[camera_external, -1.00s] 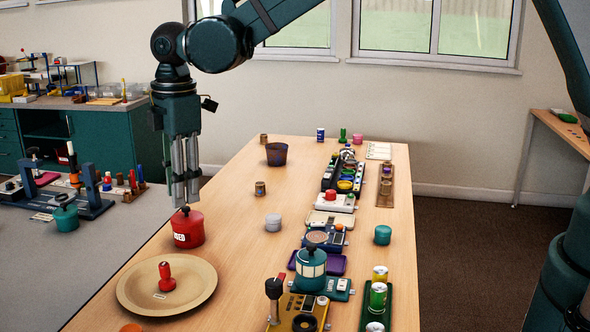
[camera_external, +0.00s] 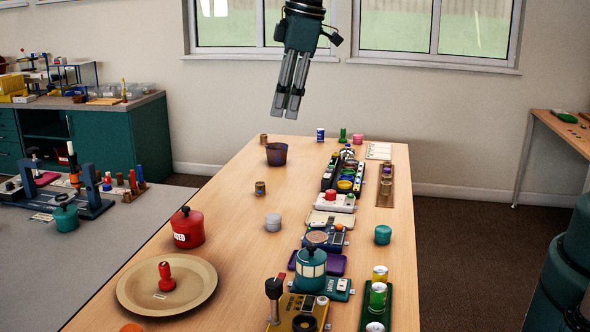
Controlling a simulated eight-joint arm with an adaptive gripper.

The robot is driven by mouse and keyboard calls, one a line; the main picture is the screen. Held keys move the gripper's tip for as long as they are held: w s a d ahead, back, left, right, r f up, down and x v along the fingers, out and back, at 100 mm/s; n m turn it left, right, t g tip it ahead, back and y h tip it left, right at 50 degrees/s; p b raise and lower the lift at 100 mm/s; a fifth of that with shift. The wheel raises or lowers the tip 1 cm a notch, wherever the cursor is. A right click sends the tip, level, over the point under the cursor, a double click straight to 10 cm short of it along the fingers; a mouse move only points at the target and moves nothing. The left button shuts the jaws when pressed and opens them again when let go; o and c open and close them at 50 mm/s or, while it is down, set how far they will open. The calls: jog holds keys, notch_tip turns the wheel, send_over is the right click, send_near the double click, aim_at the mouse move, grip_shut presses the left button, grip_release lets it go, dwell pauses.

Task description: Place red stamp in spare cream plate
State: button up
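A red stamp (camera_external: 165,276) stands upright on the cream plate (camera_external: 203,290) at the front left of the wooden table. A small white label lies on the plate beside it. My gripper (camera_external: 286,112) hangs high above the far part of the table, well away from the stamp and plate. Its two fingers point down, close together, with nothing seen between them. I cannot tell from this distance whether they are fully shut.
A red lidded pot (camera_external: 188,229) stands just behind the plate. A dark cup (camera_external: 277,154) stands at the far left of the table. The table's middle left is mostly clear.

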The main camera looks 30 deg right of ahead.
jog(key=s+d+r+m+t, duration=0.1)
jog(key=s+d+r+m, duration=0.15)
jog(key=d, duration=0.45)
jog(key=s+d+r+m, duration=0.15)
jog(key=s+d, duration=0.25)
jog(key=d, duration=0.4)
jog(key=s+d+r+m+t, duration=0.1)
jog(key=s+d+m, duration=0.15)
jog(key=d, duration=0.45)
jog(key=s+d+f+m+t, duration=0.1)
jog(key=s+d+f+m, duration=0.1)
jog(key=s+d, duration=0.5)
jog(key=s+d+f+m+t+h, duration=0.1)
jog(key=s+d+f+m, duration=0.1)
jog(key=s+d+m, duration=0.2)
jog(key=shift+s+d+f+m+t, duration=0.35)
jog(key=shift+s+d, duration=1.1)
jog(key=shift+d, duration=0.8)
